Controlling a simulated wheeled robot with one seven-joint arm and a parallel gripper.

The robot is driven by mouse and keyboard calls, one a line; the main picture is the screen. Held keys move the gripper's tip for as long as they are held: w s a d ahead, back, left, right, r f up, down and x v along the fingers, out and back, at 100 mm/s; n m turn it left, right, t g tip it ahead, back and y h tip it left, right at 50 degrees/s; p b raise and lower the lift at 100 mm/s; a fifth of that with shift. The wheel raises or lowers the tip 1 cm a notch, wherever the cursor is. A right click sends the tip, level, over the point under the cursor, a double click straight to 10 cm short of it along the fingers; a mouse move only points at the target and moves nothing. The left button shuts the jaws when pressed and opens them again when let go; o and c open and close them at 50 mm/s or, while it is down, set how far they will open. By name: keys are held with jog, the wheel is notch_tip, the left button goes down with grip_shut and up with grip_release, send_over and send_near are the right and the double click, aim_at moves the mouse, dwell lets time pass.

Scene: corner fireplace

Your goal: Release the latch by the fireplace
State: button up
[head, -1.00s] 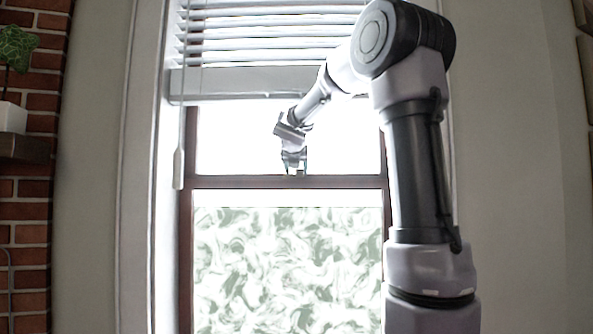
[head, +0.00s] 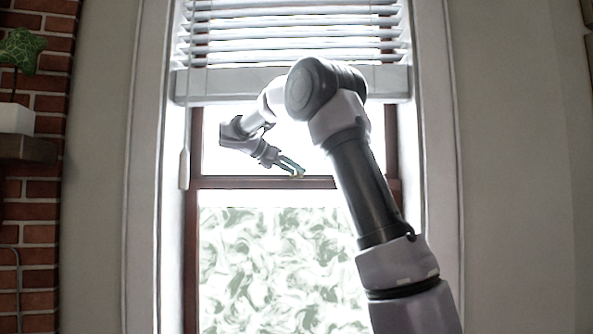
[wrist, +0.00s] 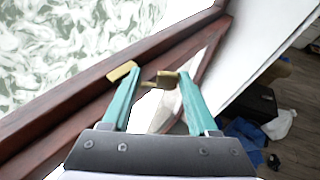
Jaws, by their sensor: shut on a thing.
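The brass latch (wrist: 165,79) sits on the brown window rail in the wrist view. One brass piece lies between my two teal fingers, against the right fingertip, and another lies by the left fingertip. My gripper (wrist: 158,77) is shut on the latch, with the fingers still some way apart around it. In the head view my gripper (head: 296,171) reaches down from the left to the middle rail. The latch is only a small yellowish spot there, mostly hidden by the fingertips.
The brown window rail (head: 350,182) crosses below the bright upper pane. White blinds (head: 290,85) hang above my arm, with a wand (head: 184,168) at the left. A brick wall (head: 37,210) with a shelf and a potted plant (head: 18,60) stands at far left.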

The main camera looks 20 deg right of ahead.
jog(key=m+g, duration=0.1)
jog(key=a+m+g, duration=0.1)
jog(key=m+g, duration=0.2)
jog(key=g, duration=0.1)
jog(key=shift+w+a+h, duration=0.3)
jog(key=shift+w+a, duration=0.05)
jog(key=shift+w+a+m+g, duration=0.1)
jog(key=shift+m+g, duration=0.5)
jog(key=shift+w+a+m+g, duration=0.1)
jog(key=shift+m+g, duration=0.5)
jog(key=shift+y, duration=0.4)
jog(key=o, duration=1.4)
jog(key=shift+g, duration=0.3)
jog(key=shift+s, duration=0.1)
